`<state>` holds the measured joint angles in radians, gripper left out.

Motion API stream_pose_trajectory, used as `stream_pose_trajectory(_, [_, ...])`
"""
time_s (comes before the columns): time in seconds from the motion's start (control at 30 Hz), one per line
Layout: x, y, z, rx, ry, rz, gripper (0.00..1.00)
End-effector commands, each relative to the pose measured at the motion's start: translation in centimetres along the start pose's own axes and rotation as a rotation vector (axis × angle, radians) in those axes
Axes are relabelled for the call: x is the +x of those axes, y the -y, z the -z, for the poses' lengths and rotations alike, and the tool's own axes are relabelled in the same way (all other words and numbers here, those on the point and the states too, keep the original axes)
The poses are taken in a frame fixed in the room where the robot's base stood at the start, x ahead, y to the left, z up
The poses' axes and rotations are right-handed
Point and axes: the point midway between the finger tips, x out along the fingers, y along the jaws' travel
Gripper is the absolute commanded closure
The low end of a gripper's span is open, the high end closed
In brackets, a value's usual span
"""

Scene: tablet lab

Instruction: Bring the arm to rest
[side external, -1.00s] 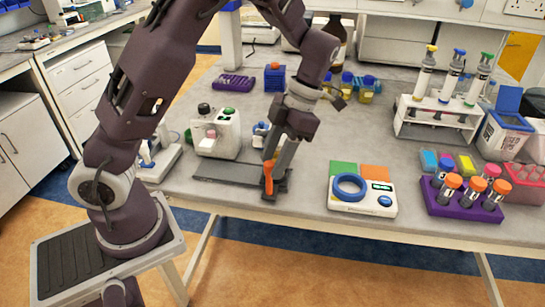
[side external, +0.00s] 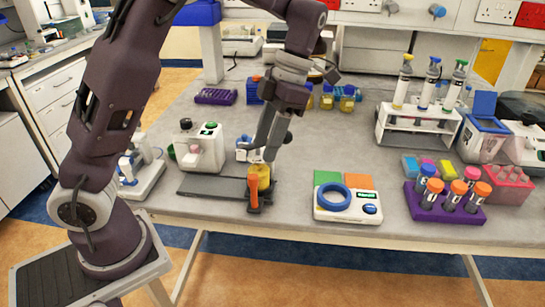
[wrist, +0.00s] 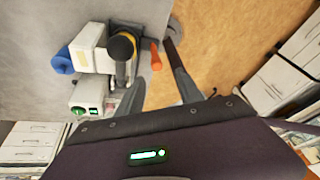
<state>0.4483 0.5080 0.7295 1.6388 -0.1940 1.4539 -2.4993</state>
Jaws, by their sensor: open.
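My gripper (side external: 262,154) points down over the right end of a dark grey plate-like device (side external: 212,186) on the bench. An amber jar (side external: 264,178) stands at that end, beside an upright orange handle (side external: 253,192). The fingertips are at or just above the jar's top; in the side view I cannot tell whether they touch it. There a dark round top with a yellow rim (wrist: 122,46) and the orange handle (wrist: 155,55) lie beyond the fingers.
A white device with a green knob (side external: 199,148) stands behind the plate. To the right are a scale with a blue ring (side external: 348,203), a purple tube rack (side external: 443,214) and a white bottle rack (side external: 417,130).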

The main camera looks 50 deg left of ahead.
Motion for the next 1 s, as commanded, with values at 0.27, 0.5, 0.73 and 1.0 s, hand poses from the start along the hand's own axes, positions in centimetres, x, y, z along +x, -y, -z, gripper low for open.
stream_pose_trajectory(0.27, [-3.4, 4.3, 9.8, 1.355, 0.391, -0.243, 0.57])
stream_pose_trajectory(0.5, [-1.3, 7.7, 15.9, 2.344, 0.138, -0.97, 0.57])
stream_pose_trajectory(0.73, [0.1, 8.2, 16.9, 2.586, -0.127, -1.18, 0.57])
stream_pose_trajectory(1.0, [0.0, 8.2, 16.9, 2.588, -0.125, -1.178, 0.57])
